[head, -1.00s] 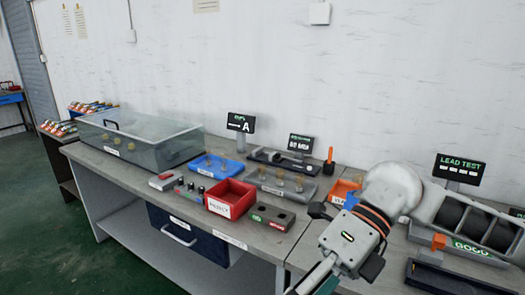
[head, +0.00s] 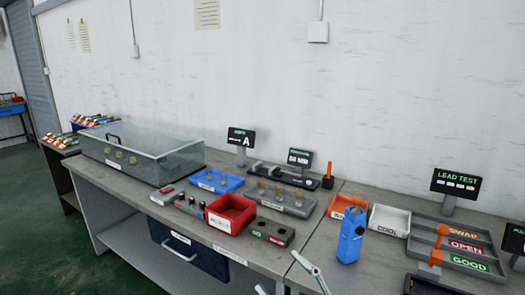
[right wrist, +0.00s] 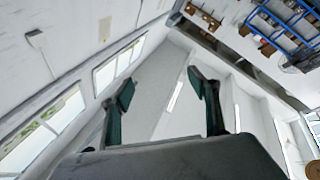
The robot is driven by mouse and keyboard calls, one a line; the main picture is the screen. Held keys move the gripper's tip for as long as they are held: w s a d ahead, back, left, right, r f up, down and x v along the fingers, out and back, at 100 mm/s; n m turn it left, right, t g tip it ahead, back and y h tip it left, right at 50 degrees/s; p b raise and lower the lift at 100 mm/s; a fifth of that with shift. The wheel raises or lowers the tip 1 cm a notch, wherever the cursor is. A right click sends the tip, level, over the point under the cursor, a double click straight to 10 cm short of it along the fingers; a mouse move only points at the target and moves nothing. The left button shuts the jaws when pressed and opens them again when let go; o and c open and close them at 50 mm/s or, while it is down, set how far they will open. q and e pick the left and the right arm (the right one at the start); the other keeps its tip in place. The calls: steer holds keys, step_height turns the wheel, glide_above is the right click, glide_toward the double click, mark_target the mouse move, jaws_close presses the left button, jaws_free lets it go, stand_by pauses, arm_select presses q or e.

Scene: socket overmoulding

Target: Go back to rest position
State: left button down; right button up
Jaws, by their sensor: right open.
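My right gripper (head: 279,272) shows only in part at the bottom edge of the head view, low in front of the workbench. Its pale fingers stand apart. In the right wrist view my right gripper (right wrist: 161,90) is open, with nothing between its two dark green fingers. My left gripper is in neither view.
The workbench (head: 135,180) carries a clear-lidded case (head: 150,158), a blue tray (head: 228,186), a red bin (head: 245,213), a grey tray (head: 292,208), an upright blue device (head: 351,238) and a white COOL bin (head: 388,222). Several small signs stand behind.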

steer(key=s+d+f+m+h, duration=0.1)
steer(key=d+f+m+h, duration=0.3)
steer(key=f, duration=0.4)
steer(key=s+d+f+m+h, duration=0.1)
steer(key=d+f+m+h, duration=0.3)
steer(key=f, duration=0.5)
steer(key=s+d+f+m+g+h, duration=0.1)
steer(key=s+d+f+g+h, duration=0.1)
steer(key=s+f, duration=0.5)
steer(key=s+d+f+m+g+h, duration=0.2)
steer(key=s+d+f, duration=0.3)
steer(key=f, duration=0.6)
steer(key=s+g+h+p, duration=0.1)
steer(key=s, duration=0.1)
steer(key=shift+s+d+m+g, duration=0.3)
steer(key=shift+s+d+g, duration=0.1)
